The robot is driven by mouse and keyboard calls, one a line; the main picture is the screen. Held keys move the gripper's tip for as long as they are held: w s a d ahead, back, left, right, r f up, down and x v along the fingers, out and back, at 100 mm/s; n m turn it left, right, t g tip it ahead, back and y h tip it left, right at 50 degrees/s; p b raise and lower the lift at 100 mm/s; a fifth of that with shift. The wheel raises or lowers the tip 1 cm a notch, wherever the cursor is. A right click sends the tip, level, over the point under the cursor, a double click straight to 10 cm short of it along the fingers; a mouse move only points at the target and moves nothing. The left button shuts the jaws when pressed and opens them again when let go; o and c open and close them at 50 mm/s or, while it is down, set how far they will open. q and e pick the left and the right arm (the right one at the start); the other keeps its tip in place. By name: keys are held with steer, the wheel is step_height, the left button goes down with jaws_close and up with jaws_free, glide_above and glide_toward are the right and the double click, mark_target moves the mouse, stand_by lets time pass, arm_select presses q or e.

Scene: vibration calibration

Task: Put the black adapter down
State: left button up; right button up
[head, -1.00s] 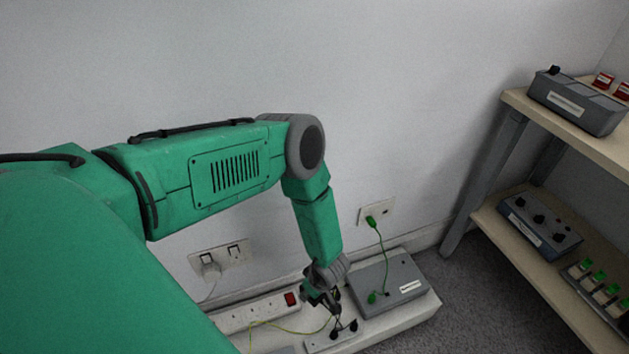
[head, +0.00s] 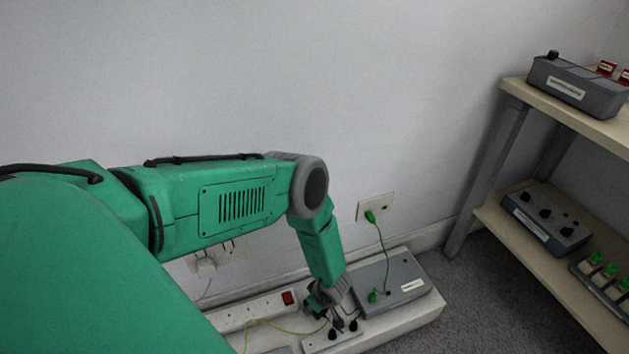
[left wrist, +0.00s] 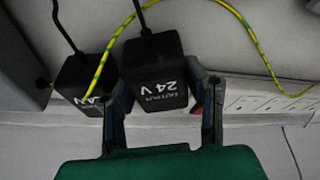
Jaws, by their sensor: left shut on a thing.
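My left gripper (left wrist: 162,108) is shut on a black adapter (left wrist: 153,75) marked 24 V, with one finger on each side of it. A black cord leaves its far end. A second black adapter (left wrist: 76,82) lies just left of it, outside the fingers. In the head view my left gripper (head: 326,302) is low over the white ledge (head: 412,322), between a power strip and a grey box. There the held adapter is mostly hidden by the gripper, and I cannot tell whether it touches the surface. My right gripper is not in view.
The white power strip (head: 255,312) with a red switch is left of the gripper. The grey box (head: 402,288) with a green plug and cord is right. A small block with black plugs (head: 333,340) is in front. A yellow-green wire (left wrist: 246,30) crosses nearby. Shelves (head: 515,245) stand right.

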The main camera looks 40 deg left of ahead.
arm_select(q)
steer(key=shift+f, duration=0.15)
steer(key=o, duration=0.9)
steer(key=shift+a+f, duration=0.2)
steer(key=shift+o, duration=0.3)
steer(key=shift+a+f, duration=0.2)
steer(key=shift+a, duration=0.1)
steer(key=shift+d+r, duration=0.25)
steer(key=shift+r, duration=0.25)
steer(key=p+v, duration=0.5)
steer(key=v, duration=0.6)
steer(key=shift+a, duration=0.15)
steer(key=shift+s+d+r+p, duration=0.1)
steer(key=shift+d+r+p, duration=0.25)
steer(key=shift+r, duration=0.1)
steer(key=s+r+m+h, duration=0.3)
steer(key=s+r+m, duration=1.4)
steer(key=s+r, duration=0.1)
steer(key=shift+s+d+r+m, duration=0.3)
steer(key=shift+s+d+r, duration=0.1)
steer(key=shift+d+r, duration=0.15)
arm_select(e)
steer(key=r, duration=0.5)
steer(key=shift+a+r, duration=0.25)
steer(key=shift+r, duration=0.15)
arm_select(q)
steer(key=shift+r, duration=0.1)
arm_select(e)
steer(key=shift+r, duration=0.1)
